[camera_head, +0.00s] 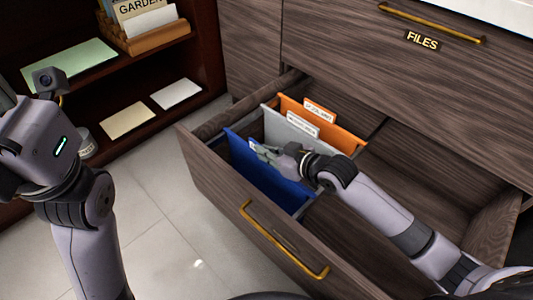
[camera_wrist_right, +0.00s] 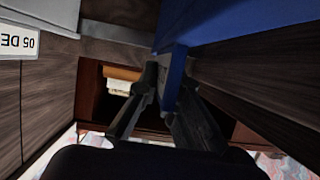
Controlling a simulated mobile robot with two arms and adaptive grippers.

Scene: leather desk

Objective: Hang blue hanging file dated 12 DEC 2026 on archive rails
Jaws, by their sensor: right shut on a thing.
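A blue hanging file (camera_head: 262,172) is in the open drawer, just behind its front panel, and shows at the upper right of the right wrist view (camera_wrist_right: 235,25). My right gripper (camera_head: 262,149) is shut on its upper edge. In the wrist view a blue strip runs between the fingers (camera_wrist_right: 168,90). The date on the blue file is not readable. Behind it are a grey file (camera_head: 285,132) and an orange file (camera_head: 345,140), both with white tabs. My left arm stands at the left; its fingertips are out of view.
The drawer (camera_head: 230,185) has a brass handle (camera_head: 285,245), and its right part is empty. A cabinet front labelled FILES (camera_head: 422,41) overhangs behind it. At the left is a dark shelf with papers (camera_head: 127,120) and a wooden tray (camera_head: 150,38). A tab (camera_wrist_right: 18,42) reads "05 DE", upside down.

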